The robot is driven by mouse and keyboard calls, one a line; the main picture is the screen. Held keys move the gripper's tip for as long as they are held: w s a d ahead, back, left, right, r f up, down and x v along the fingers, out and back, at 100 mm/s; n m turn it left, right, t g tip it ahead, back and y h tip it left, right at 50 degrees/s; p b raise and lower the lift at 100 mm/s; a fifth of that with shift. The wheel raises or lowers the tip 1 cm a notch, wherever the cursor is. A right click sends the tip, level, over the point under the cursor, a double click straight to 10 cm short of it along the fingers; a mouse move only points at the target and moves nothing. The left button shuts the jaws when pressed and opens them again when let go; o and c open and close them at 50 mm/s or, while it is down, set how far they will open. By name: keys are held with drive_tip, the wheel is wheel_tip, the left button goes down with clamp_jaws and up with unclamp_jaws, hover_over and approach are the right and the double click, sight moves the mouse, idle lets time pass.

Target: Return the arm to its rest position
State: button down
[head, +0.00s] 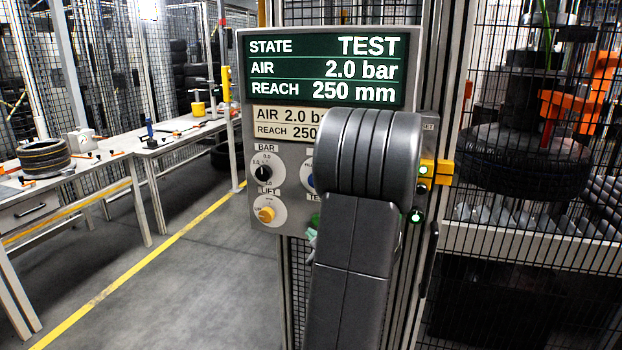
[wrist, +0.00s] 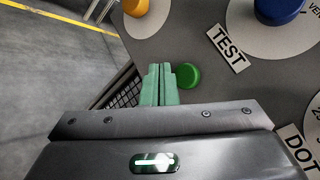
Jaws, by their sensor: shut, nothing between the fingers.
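My arm (head: 360,200) rises in front of the control panel in the head view and covers its lower right part. My gripper (wrist: 160,72) shows in the wrist view with its green fingers together and nothing between them. A green round button (wrist: 187,76) is just right of the fingertips, beside the TEST label (wrist: 228,46). I cannot tell whether the fingers touch the panel. In the head view only a bit of green finger (head: 312,236) shows left of the arm. The panel screen (head: 325,68) reads STATE TEST, AIR 2.0 bar, REACH 250 mm.
The BAR knob (head: 264,172) and yellow LIFT knob (head: 266,214) are left of my arm. A mesh fence (head: 540,290) stands at right, with a tyre (head: 520,165) and orange clamps behind it. Workbenches (head: 110,148) line the left. The floor (head: 200,290) between is clear.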

drive_tip(key=p, duration=0.3)
drive_tip(key=shift+w+r, duration=0.2)
drive_tip(key=shift+r, duration=0.05)
drive_tip(key=s+a+b, duration=0.2)
drive_tip(key=s, duration=0.4)
drive_tip(key=shift+f+b, duration=0.25)
drive_tip(key=shift+b, duration=0.05)
